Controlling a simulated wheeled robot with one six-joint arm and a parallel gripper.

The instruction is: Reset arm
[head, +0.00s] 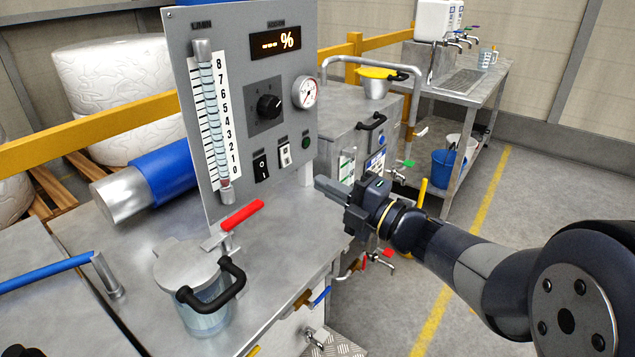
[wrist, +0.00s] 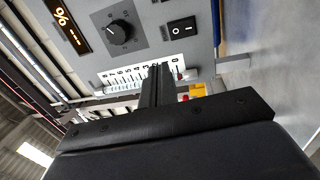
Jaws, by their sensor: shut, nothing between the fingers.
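My gripper (head: 332,190) is shut with nothing between its fingers. It reaches in from the right, in front of the lower right side of the grey control panel (head: 232,120). In the wrist view the closed fingers (wrist: 158,85) point at the panel face, over the level scale. The arm is stretched out over the floor and the table's right edge. I cannot tell from these views whether the fingertips touch the panel; they look apart from it.
A lidded clear jug (head: 205,318) stands on the metal table under a red-handled tap (head: 240,215). A black knob (head: 269,106), gauge (head: 305,92) and switches are on the panel. A steel tank (head: 345,130) stands behind.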

